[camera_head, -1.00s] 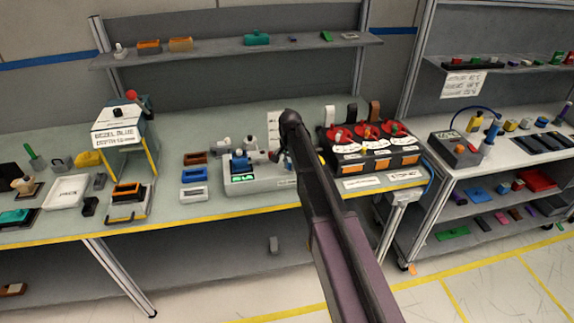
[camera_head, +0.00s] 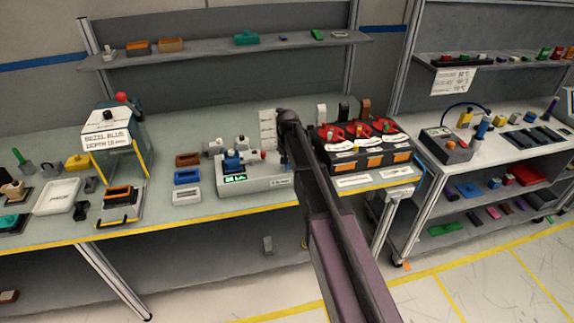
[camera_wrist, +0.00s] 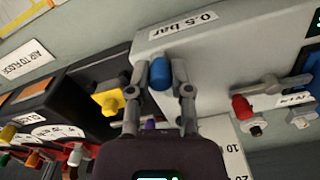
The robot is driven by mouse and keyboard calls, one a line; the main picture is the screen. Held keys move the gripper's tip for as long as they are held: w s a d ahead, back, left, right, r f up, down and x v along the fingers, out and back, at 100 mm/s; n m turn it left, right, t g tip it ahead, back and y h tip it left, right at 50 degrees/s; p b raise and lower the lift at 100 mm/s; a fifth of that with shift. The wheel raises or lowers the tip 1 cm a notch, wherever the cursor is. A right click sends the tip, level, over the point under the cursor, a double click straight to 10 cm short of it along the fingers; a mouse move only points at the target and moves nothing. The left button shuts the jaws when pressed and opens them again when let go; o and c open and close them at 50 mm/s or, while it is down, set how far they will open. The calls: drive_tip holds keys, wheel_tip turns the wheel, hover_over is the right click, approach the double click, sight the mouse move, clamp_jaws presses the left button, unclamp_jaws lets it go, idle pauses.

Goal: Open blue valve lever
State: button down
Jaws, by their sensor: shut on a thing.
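In the wrist view the blue valve lever (camera_wrist: 160,73) sits between the two fingertips of my gripper (camera_wrist: 159,84). The fingers are closed on its blue end. The lever is at the edge of the grey dashboard module (camera_wrist: 215,45), near a "0.5 bar" label (camera_wrist: 197,19). The lever's pivot and angle cannot be made out. In the head view the grey module (camera_head: 235,188) stands on the bench, and my arm hides the gripper and the lever.
In the wrist view a red-ended lever (camera_wrist: 243,107) is right of my gripper and a yellow knob (camera_wrist: 106,101) is left. In the head view a black unit with red discs (camera_head: 360,150) stands close right of my arm. Small bezels (camera_head: 187,177) lie left of the module.

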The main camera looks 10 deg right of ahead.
drive_tip(key=c, duration=0.5)
unclamp_jaws()
drive_tip(key=shift+c, duration=0.2)
